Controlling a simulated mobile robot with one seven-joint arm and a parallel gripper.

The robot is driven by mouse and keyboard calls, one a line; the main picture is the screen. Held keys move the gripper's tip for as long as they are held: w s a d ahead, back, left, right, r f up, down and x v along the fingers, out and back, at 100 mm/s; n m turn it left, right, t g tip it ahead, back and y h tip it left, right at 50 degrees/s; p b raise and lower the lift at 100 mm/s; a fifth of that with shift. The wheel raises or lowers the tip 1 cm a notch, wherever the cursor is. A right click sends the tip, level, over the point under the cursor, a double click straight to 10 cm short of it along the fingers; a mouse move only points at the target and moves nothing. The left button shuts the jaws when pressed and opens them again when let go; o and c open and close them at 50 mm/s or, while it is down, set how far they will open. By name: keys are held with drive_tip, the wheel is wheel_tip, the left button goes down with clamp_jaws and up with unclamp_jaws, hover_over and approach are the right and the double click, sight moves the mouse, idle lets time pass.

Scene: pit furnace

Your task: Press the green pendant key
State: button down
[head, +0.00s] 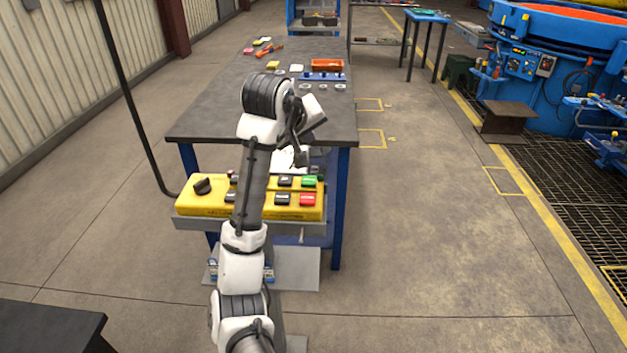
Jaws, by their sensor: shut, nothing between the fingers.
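The yellow pendant (200,204) lies on a grey shelf at the near end of the workbench, with its keys facing up. The green key (309,181) is at its upper right corner, above the red key (307,199). My gripper (303,158) is shut and empty. In the picture it appears just above the green key, over the pendant's far edge. I cannot tell its exact height or whether it touches anything. My arm crosses the pendant and hides part of its middle.
Black keys (284,198) sit left of the red one, and a black knob (203,185) is at the pendant's left end. A dark-topped workbench (213,115) extends behind, with an orange tray (327,65) on it. Open floor (430,230) lies to the right.

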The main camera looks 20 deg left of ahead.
drive_tip(key=b, duration=0.7)
hover_over(308, 182)
wheel_tip(308, 182, down, 7)
drive_tip(key=shift+s, duration=0.1)
drive_tip(key=shift+f, duration=0.9)
drive_tip(key=shift+f, duration=0.1)
idle(1.0)
drive_tip(key=shift+f, duration=0.3)
drive_tip(key=shift+f+b, duration=0.3)
drive_tip(key=shift+f, duration=0.2)
idle(0.5)
drive_tip(key=shift+r, duration=0.1)
drive_tip(key=shift+r+p, duration=0.85)
drive_tip(key=shift+p, duration=0.1)
